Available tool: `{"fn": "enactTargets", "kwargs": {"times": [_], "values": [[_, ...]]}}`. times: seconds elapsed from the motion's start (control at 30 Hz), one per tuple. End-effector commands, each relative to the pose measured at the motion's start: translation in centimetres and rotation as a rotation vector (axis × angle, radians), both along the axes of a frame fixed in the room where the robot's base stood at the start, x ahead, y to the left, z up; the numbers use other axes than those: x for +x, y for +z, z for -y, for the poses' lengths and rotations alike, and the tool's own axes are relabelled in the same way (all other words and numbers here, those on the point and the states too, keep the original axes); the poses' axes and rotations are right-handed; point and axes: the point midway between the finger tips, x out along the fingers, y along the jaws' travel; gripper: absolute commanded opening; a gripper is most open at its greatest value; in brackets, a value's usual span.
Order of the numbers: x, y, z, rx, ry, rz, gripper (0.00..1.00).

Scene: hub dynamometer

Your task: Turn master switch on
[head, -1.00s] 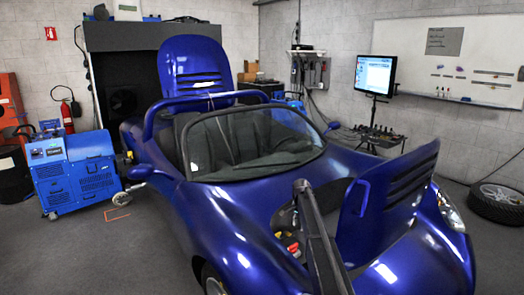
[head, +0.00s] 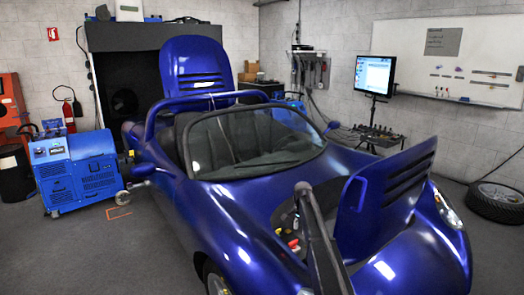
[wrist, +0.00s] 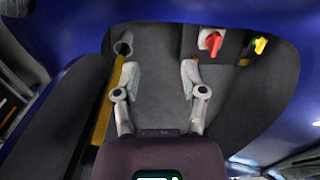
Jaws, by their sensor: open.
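A red knob (wrist: 213,42), which looks like the master switch, sits in the dark recess under the car's raised front lid. A yellow knob (wrist: 259,45) with a green part is to its right. In the head view the red knob (head: 293,244) shows small, beside my dark arm link. My gripper (wrist: 160,75) is open and empty in the wrist view, its two fingers spread over the grey floor of the recess. The red knob lies ahead and to the right of the right fingertip, apart from it. The gripper is hidden in the head view.
The blue car (head: 230,230) fills the middle, its front lid (head: 385,200) raised close to my arm. Recess walls surround the gripper. A yellow bar (wrist: 103,110) lies left of the fingers. A blue machine (head: 75,172) stands at left; grey floor is open in front of it.

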Motion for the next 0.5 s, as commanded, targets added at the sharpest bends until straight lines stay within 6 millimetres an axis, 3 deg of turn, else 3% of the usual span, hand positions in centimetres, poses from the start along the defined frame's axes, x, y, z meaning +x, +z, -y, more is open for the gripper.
{"fn": "enactTargets", "kwargs": {"times": [0.3,0.5], "values": [[-4.9,0.0,0.1,-0.001,0.097,0.008,0.54],[-10.2,0.0,0.2,-0.002,0.208,0.015,0.54]]}}
